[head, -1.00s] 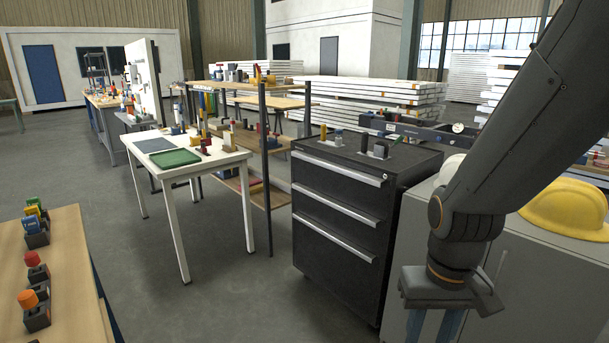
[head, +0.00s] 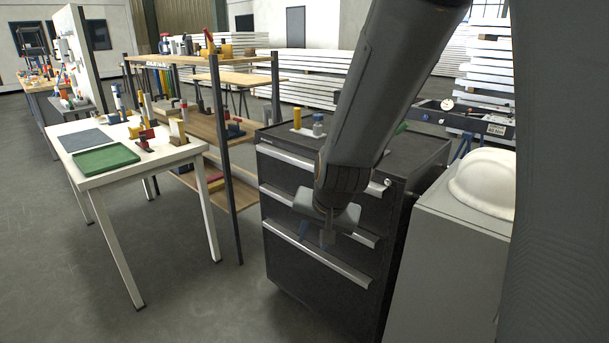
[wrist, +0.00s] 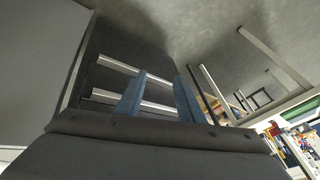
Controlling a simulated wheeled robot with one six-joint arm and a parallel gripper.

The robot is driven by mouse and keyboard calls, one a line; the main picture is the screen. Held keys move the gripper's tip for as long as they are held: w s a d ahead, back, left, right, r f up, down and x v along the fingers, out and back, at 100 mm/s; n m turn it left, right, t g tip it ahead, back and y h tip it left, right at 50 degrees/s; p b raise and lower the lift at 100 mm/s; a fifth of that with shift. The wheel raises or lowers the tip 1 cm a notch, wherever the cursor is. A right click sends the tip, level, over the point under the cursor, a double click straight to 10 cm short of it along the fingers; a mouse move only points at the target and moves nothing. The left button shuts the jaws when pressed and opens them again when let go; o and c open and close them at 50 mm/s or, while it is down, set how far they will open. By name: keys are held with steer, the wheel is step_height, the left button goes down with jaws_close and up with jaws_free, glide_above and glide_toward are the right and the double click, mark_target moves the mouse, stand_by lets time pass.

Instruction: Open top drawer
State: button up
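The black drawer cabinet (head: 285,268) stands right of centre in the head view, with three drawers and long silver handles. The top drawer's handle (head: 288,158) is partly hidden behind my arm; the drawer looks closed. My gripper (head: 316,232) hangs in front of the cabinet, at about the height of the middle and lower handles, and looks empty. In the wrist view, the two blue fingers (wrist: 160,97) are apart, with the cabinet's dark front (wrist: 115,45) and two silver handles beyond them. No contact with a handle is visible.
A grey cabinet (head: 455,255) with a white helmet (head: 485,182) stands right of the drawers. A white table (head: 120,172) with a green tray (head: 106,159) and a shelf rack (head: 228,165) stand to the left. Small items sit on the drawer cabinet. Floor (head: 190,305) in front is clear.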

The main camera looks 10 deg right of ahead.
steer(key=w+a+m+t+h+b, duration=0.2)
steer(key=w+m+t+b, duration=0.35)
steer(key=w, duration=1.15)
steer(key=m+t+h+b, duration=0.3)
steer(key=m+t+h, duration=0.35)
steer(key=m, duration=0.65)
glide_toward(308, 168)
steer(key=w+g+h, duration=0.1)
steer(key=g+h, duration=0.1)
steer(key=shift+y, duration=0.25)
steer(key=x, duration=0.4)
steer(key=r+x, duration=0.1)
steer(key=x, duration=0.2)
steer(key=shift+w+a, duration=0.25)
steer(key=shift+w, duration=0.05)
steer(key=shift+c, duration=0.4)
jaws_close()
